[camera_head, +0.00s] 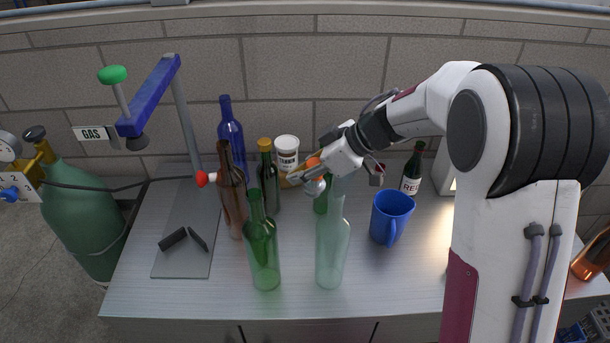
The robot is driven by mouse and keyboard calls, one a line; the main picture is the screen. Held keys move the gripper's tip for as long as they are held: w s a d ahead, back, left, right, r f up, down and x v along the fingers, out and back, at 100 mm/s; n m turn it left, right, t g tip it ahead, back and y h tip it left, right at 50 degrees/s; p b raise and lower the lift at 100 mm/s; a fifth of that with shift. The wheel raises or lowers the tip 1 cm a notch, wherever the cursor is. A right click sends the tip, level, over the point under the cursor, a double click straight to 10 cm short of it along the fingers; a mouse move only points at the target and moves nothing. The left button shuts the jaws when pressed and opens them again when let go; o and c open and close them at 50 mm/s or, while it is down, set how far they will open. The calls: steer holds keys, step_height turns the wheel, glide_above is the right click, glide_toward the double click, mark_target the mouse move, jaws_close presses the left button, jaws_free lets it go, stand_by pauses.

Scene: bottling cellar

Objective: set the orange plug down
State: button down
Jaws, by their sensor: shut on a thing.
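The orange plug (313,162) shows as a small orange patch at the end of my gripper (308,176), in the middle of the head view. My gripper is shut on it and holds it above the bench, close over a green bottle (320,206). The fingers hide part of the plug and the mouth of that bottle. I cannot tell whether the plug touches the bottle.
A clear bottle (331,250) and a green bottle (263,250) stand in front. Brown (232,200), dark (268,185) and blue (231,130) bottles stand left, with a jar (286,153) behind. A blue mug (391,218) stands right. The bench's (200,300) front left is clear.

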step_height(320, 180, up, 5)
steer(key=w+d+m+t+h, duration=0.1)
steer(key=w+d+m+h, duration=0.15)
steer(key=d, duration=0.95)
steer(key=w+d+m+t+h, duration=0.1)
steer(key=w+d+m+t, duration=0.2)
steer(key=d, duration=1)
steer(key=w+d+m+h, duration=0.2)
steer(key=w+d+m, duration=0.15)
steer(key=d, duration=0.85)
step_height(320, 180, down, 13)
steer(key=shift+s+d, duration=0.15)
steer(key=shift+s, duration=0.15)
steer(key=shift+f, duration=0.15)
steer(key=shift+f, duration=3.05)
steer(key=shift+f, duration=0.1)
